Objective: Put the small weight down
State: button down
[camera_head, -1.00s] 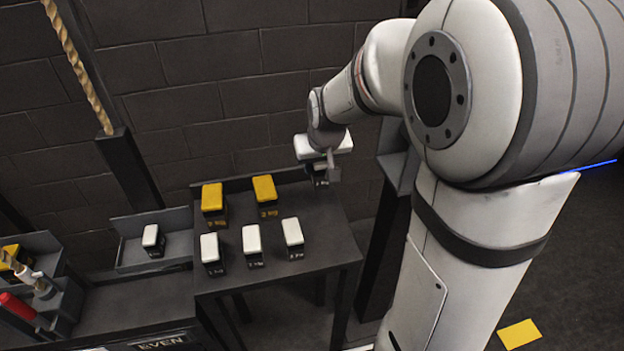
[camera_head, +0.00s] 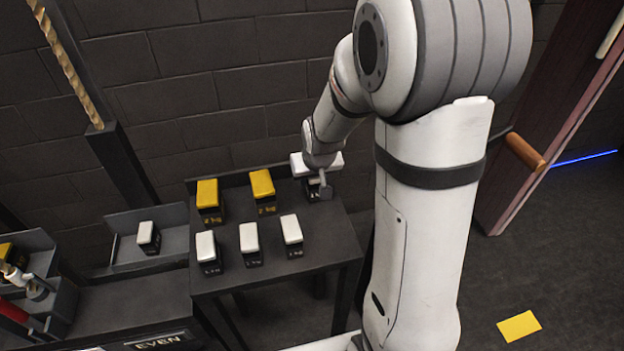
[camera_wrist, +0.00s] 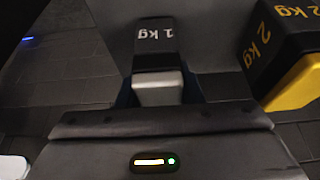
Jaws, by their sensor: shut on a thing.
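My gripper (camera_head: 318,190) is at the back right corner of the dark shelf table (camera_head: 275,278), to the right of the yellow-topped weights. In the wrist view it is shut on a small weight (camera_wrist: 157,60), dark with "1 kg" on its face and a pale top. In the head view the held weight is mostly hidden by my wrist. I cannot tell whether its base touches the table. Three white-topped weights, left (camera_head: 206,250), middle (camera_head: 249,243) and right (camera_head: 291,235), stand in the front row.
Two yellow-topped 2 kg weights, left (camera_head: 208,200) and right (camera_head: 263,190), stand in the back row; one shows close beside my gripper in the wrist view (camera_wrist: 285,55). A grey tray (camera_head: 125,250) at left holds another white-topped weight (camera_head: 148,236). A brick wall is behind.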

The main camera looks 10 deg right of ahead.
jog(key=shift+f, duration=0.3)
jog(key=shift+f, duration=0.1)
jog(key=c, duration=1)
grip_release()
jog(key=shift+s, duration=0.1)
jog(key=v, duration=1.2)
jog(key=s+r, duration=0.1)
jog(key=s, duration=0.4)
jog(key=s+g, duration=0.1)
jog(key=s, duration=0.5)
jog(key=s+r+g+p, duration=0.1)
jog(key=s, duration=0.4)
jog(key=shift+s+a+r, duration=0.15)
jog(key=shift+s+r, duration=0.05)
jog(key=shift+r, duration=0.1)
